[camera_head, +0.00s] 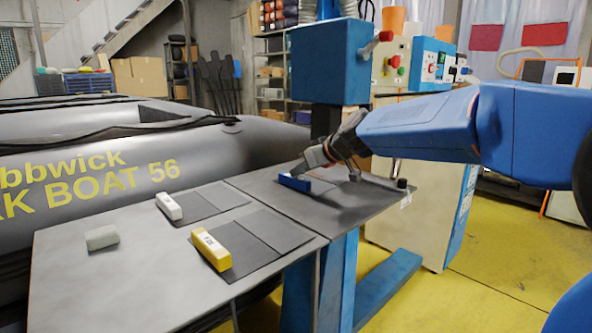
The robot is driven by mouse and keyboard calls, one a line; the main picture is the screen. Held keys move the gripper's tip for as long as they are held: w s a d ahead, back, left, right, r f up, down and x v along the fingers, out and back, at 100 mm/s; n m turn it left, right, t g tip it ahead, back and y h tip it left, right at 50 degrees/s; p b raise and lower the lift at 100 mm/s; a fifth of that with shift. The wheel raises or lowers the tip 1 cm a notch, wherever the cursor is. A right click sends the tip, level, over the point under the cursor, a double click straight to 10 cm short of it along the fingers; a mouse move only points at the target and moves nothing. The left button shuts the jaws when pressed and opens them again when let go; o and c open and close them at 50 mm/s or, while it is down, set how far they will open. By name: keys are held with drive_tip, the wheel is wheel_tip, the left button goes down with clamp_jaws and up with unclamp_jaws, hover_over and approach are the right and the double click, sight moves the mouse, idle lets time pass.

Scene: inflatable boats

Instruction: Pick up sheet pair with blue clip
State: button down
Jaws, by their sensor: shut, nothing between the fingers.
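The blue clip (294,182) lies at the left edge of a dark sheet pair (318,186) on the rear part of the grey table. My gripper (303,172) comes down from the upper right, its fingertips right at the blue clip. The fingers are shut with nothing between them. I cannot tell whether they touch the clip. The gripper and its shadow hide part of the sheets, which blend with the dark table top.
A white clip (169,206) and a yellow clip (211,250) each sit on other dark sheets. A grey block (101,238) lies at the left on the table (130,290). A grey inflatable boat (90,165) stands behind. A blue machine post (330,62) rises close beside my arm.

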drive_tip(key=s+d, duration=0.4)
drive_tip(key=s, duration=0.2)
drive_tip(key=s+d, duration=0.5)
drive_tip(key=s, duration=0.1)
drive_tip(key=s+d+f, duration=0.1)
drive_tip(key=s+d, duration=0.4)
drive_tip(key=s, duration=0.1)
drive_tip(key=shift+r, duration=0.7)
drive_tip(key=shift+r, duration=0.15)
